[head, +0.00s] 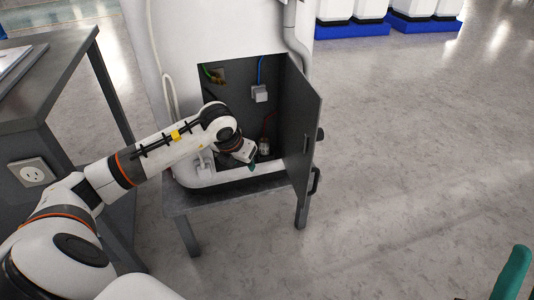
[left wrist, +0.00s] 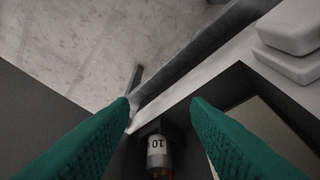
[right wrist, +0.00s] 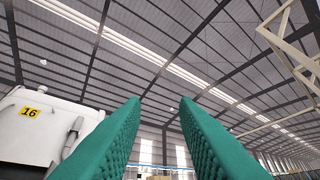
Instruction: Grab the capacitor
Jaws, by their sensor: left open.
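The capacitor, a small cylinder with a pale label (head: 264,146), stands inside the open cabinet near the door side. In the left wrist view its label reads "10" (left wrist: 158,150), low in the picture between my green fingers. My left gripper (head: 251,166) reaches into the cabinet opening, just left of the capacitor in the head view. Its fingers (left wrist: 160,105) are apart, with nothing held. My right gripper (right wrist: 160,105) is open and empty, facing the ceiling; one green finger shows at the lower right of the head view (head: 513,273).
The cabinet door (head: 304,135) stands open on the right. A grey socket box with a blue cable (head: 260,93) hangs on the inner back wall. A dark table (head: 70,75) is at the left. Open floor (head: 420,150) lies to the right.

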